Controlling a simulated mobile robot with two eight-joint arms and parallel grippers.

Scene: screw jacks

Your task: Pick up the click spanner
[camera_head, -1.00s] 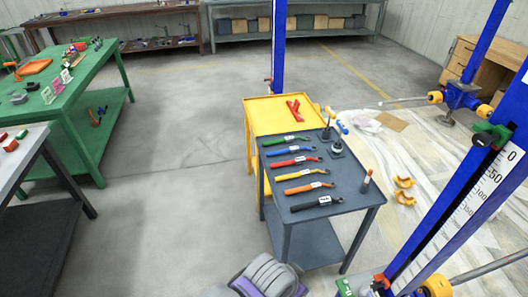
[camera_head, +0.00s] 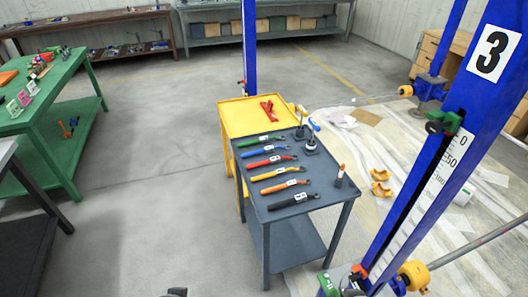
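Several spanner-like tools with coloured handles lie in a row on the grey cart (camera_head: 323,203). From back to front they are green (camera_head: 258,140), blue (camera_head: 263,150), red (camera_head: 269,161), yellow (camera_head: 275,173), orange (camera_head: 284,187) and black (camera_head: 292,200). Each has a small white label, too small to read, so I cannot tell which one is the click spanner. Neither of my grippers shows clearly in the view.
A yellow cart (camera_head: 233,117) with a red item (camera_head: 268,109) adjoins the grey cart's back. Blue posts stand behind (camera_head: 249,50) and at right, one marked 3 (camera_head: 492,52). A green table (camera_head: 50,90) is left. Floor left of the carts is clear.

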